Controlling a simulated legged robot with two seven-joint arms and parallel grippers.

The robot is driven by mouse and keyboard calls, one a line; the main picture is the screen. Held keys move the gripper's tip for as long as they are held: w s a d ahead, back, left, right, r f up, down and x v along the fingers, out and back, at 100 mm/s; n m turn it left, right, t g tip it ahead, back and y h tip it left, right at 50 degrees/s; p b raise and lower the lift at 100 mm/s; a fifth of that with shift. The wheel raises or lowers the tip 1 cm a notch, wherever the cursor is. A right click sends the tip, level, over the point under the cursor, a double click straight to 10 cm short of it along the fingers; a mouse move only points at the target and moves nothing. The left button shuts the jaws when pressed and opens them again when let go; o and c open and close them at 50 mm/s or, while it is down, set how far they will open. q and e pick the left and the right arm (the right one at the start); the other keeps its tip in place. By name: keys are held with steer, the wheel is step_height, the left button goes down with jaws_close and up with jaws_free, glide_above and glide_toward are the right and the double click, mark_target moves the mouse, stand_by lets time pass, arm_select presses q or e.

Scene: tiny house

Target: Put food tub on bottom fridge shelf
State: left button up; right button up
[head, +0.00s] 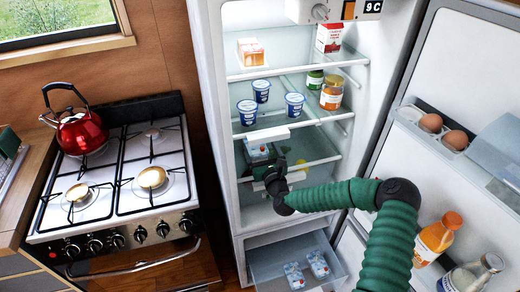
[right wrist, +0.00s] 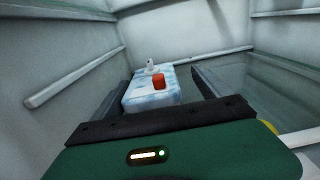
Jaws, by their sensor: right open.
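A white-and-blue tub (head: 260,152) is on a lower level inside the fridge, partly hidden by my right gripper (head: 265,167). The right wrist view shows the tub (right wrist: 150,98) between the two dark fingers of my right gripper (right wrist: 167,82), with a red piece and a small white piece at its top. The fingers are open, one on each side of the tub. I cannot tell whether either touches it. The bottom fridge shelf (head: 258,217) is partly hidden behind my arm. My left gripper is not in view.
Glass shelves above hold blue-and-white cups (head: 294,104), an orange jar (head: 331,92) and a carton (head: 329,37). An open drawer (head: 268,268) below holds cartons. The open fridge door (head: 445,175) stands right, the stove (head: 115,180) left.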

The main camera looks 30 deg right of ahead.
steer(key=shift+w, duration=0.1)
steer(key=shift+s+a, duration=0.2)
steer(key=v, duration=1.2)
steer(key=shift+r, duration=0.15)
steer(key=shift+a, duration=0.1)
